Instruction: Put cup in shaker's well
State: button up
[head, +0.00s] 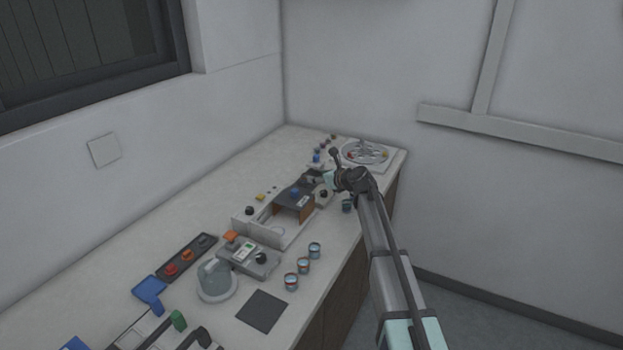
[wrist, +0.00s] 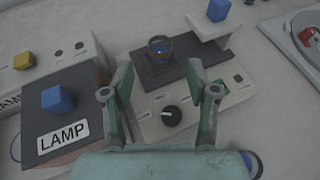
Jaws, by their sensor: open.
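The shaker (wrist: 178,122) is a pale box with a dark knob, a green button and a dark raised plate. In the wrist view a small cup (wrist: 160,48) with a dark rim and bluish contents stands upright at the dark plate. I cannot tell how deep it sits in the well. My gripper (wrist: 160,78) is open over the shaker, its fingers apart with the cup beyond and between their tips. In the head view my gripper (head: 319,179) hides much of the shaker (head: 324,197). Another cup (head: 347,205) stands near the bench's front edge.
The lamp box (wrist: 70,110) with a blue cube knob stands left of the shaker. A small white stand (wrist: 212,27) bears another blue cube behind it. Several cups (head: 303,265) line the front of the bench. A round tray device (head: 366,153) is at the far end.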

jog(key=v, duration=0.5)
jog(key=shift+s+d+r+b, duration=0.1)
jog(key=shift+d+b, duration=0.05)
jog(key=shift+b, duration=0.15)
